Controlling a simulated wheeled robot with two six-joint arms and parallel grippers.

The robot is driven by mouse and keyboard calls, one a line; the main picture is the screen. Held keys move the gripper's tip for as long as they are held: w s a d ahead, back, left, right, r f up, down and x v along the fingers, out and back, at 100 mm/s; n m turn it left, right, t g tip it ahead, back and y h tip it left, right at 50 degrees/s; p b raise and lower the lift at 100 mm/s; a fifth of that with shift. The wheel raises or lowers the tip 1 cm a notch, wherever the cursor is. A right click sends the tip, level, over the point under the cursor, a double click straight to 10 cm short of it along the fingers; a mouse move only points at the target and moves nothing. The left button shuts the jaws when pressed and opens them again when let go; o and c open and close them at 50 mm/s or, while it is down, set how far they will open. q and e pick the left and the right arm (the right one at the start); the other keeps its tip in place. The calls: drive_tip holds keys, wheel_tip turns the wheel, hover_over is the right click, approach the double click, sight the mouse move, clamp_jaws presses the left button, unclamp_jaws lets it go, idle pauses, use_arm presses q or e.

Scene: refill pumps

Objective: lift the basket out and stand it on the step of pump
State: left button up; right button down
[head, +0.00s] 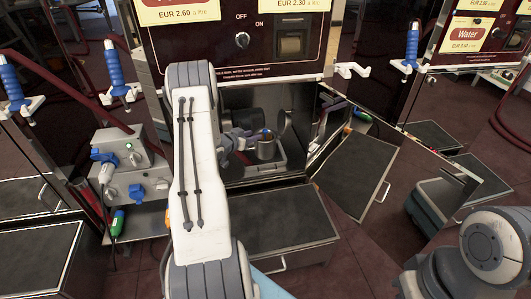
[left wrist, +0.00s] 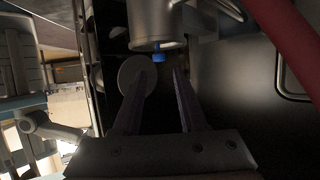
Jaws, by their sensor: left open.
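The pump's lower compartment (head: 238,98) is open, with its door (head: 357,175) swung out to the right. Inside stands a small metal cylinder (head: 266,150) with a bit of blue at its top; I cannot tell whether this is the basket or its housing. The left wrist view shows a metal cylinder (left wrist: 153,30) with a blue knob (left wrist: 158,57) beyond the fingers. My left gripper (left wrist: 159,73) is open and empty, inside the compartment just left of the cylinder in the head view. The pump's black-topped step (head: 270,222) is below the compartment. My right gripper is out of view.
A grey socket box (head: 130,180) with blue plugs stands left of the compartment. A white nozzle holder (head: 352,70) juts out at upper right. A grey disc (left wrist: 137,78) shows behind the left finger. The visible step top looks clear. The open door stands right of the step.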

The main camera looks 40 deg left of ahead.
sight(264, 132)
use_arm(q)
drive_tip(key=b+x, duration=0.1)
drive_tip(key=x, duration=0.3)
drive_tip(key=b+x, duration=0.2)
drive_tip(key=x, duration=0.2)
drive_tip(key=shift+w+d+f, duration=0.2)
drive_tip(key=shift+w, duration=0.2)
drive_tip(key=shift+w+f, duration=0.1)
drive_tip(key=shift+w, duration=0.3)
clamp_jaws()
